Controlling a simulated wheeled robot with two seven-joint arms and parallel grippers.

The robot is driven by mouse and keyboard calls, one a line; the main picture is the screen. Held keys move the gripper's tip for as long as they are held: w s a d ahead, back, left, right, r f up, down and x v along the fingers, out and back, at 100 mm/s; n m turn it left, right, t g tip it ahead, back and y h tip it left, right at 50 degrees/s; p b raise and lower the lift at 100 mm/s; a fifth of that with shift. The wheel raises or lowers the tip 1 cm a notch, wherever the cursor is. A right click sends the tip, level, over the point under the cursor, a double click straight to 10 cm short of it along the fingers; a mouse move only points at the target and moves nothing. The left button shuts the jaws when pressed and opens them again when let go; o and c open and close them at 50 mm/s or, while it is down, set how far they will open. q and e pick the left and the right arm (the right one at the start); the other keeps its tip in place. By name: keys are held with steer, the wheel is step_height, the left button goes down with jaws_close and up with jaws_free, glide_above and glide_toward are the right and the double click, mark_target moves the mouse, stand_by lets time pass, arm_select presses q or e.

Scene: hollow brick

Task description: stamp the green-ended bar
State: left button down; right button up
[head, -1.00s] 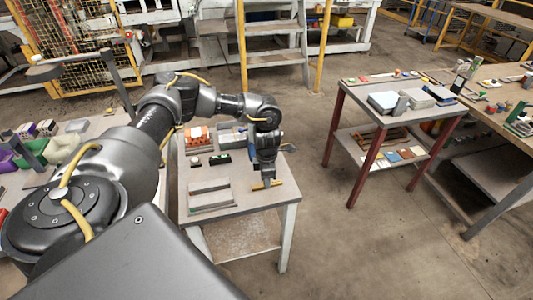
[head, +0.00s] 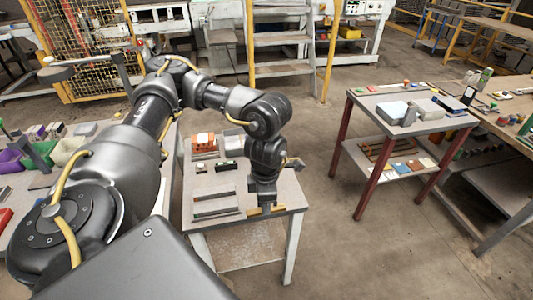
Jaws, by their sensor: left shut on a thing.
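My left gripper (head: 265,207) is over the front right part of the small grey table (head: 231,183), pointing down. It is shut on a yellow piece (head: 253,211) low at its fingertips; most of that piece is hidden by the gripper. I cannot tell whether it touches the table top. A small dark block with some green on it (head: 226,166) lies farther back on the table. I cannot tell whether it is the green-ended bar, and I see no stamp for sure. My right gripper is not in view.
An orange-red hollow brick (head: 203,142) stands at the table's back left. A grey, low-sided holder (head: 216,205) lies left of my gripper. A red-legged cart (head: 412,109) with boxes stands apart on the right, with open floor between.

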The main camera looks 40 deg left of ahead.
arm_select(q)
steer(key=c, duration=1.8)
jaws_free()
steer(key=shift+c, duration=1.2)
steer(key=shift+o, duration=0.8)
steer(key=shift+c, duration=0.6)
steer(key=shift+w+d+r+m, duration=0.15)
steer(key=shift+d+m, duration=0.1)
steer(key=shift+m, duration=0.35)
steer(key=shift+s+d+r+m, duration=0.15)
steer(key=shift+d+m, duration=0.1)
steer(key=shift+m, duration=0.35)
steer(key=d+r+m, duration=0.2)
steer(key=d+m, duration=0.2)
steer(key=m, duration=0.8)
steer(key=d+r+m, duration=0.3)
steer(key=d+m, duration=0.1)
steer(key=m, duration=0.8)
steer(key=shift+s+d+m, duration=0.15)
steer(key=shift+d+m, duration=0.15)
steer(key=shift+m, duration=0.1)
